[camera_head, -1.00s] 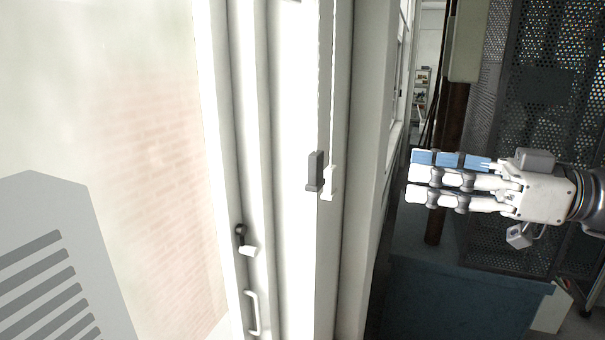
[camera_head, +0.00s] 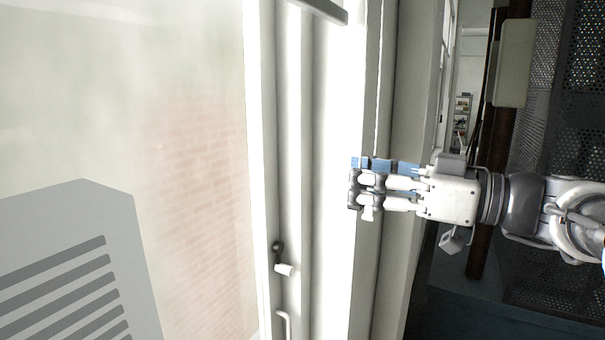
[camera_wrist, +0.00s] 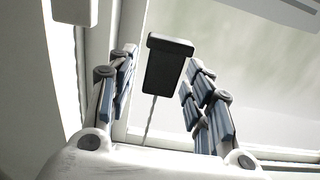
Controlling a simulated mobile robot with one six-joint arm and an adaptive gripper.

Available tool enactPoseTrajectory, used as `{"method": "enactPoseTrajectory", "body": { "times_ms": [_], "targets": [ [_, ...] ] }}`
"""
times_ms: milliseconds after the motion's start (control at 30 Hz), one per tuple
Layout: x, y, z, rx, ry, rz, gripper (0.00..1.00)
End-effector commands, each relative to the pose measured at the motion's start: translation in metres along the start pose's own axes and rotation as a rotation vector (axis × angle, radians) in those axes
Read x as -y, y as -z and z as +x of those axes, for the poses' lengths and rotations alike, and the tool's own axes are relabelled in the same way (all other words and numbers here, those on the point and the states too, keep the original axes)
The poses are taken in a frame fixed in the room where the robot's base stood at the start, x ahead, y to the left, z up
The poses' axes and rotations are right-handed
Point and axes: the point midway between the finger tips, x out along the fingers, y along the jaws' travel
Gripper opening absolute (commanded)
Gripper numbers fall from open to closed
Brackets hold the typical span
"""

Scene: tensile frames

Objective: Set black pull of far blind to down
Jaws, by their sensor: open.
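The black pull (camera_wrist: 167,62) hangs between the two sides of my gripper (camera_wrist: 157,70) in the wrist view, with a thin cord showing below it in the picture. The fingers are spread, with a visible gap on each side of the pull. In the head view my gripper (camera_head: 355,184) is at the window frame, and its fingers hide most or all of the black pull. A white pull (camera_head: 368,213) shows just below the fingers on its own pale cord; it also appears at the upper left of the wrist view (camera_wrist: 74,8).
A window handle (camera_head: 284,269) and a white bar handle (camera_head: 285,325) sit on the frame to the left. A grey bar (camera_head: 325,9) juts in at the top. A wall ledge and a brown post (camera_head: 493,150) stand right of the frame.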

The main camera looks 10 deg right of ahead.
Motion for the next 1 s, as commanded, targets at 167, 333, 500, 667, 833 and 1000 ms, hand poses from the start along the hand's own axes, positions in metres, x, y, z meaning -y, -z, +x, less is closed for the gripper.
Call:
{"method": "enactPoseTrajectory", "body": {
  "times_ms": [167,333,500,667,833,1000],
  "targets": [
    [-0.0001,-0.0001,0.0051,0.000,-0.001,-0.001,0.47],
    [-0.0001,-0.0001,0.0049,0.000,-0.001,-0.001,0.47],
    [-0.0001,-0.0001,0.0047,0.000,-0.001,-0.001,0.36],
    [-0.0001,0.0000,0.0046,0.000,-0.001,-0.001,0.25],
    [-0.0001,0.0000,0.0046,0.000,-0.001,-0.001,0.14],
    [-0.0001,0.0000,0.0046,0.000,-0.001,-0.001,0.03]
  ]
}}
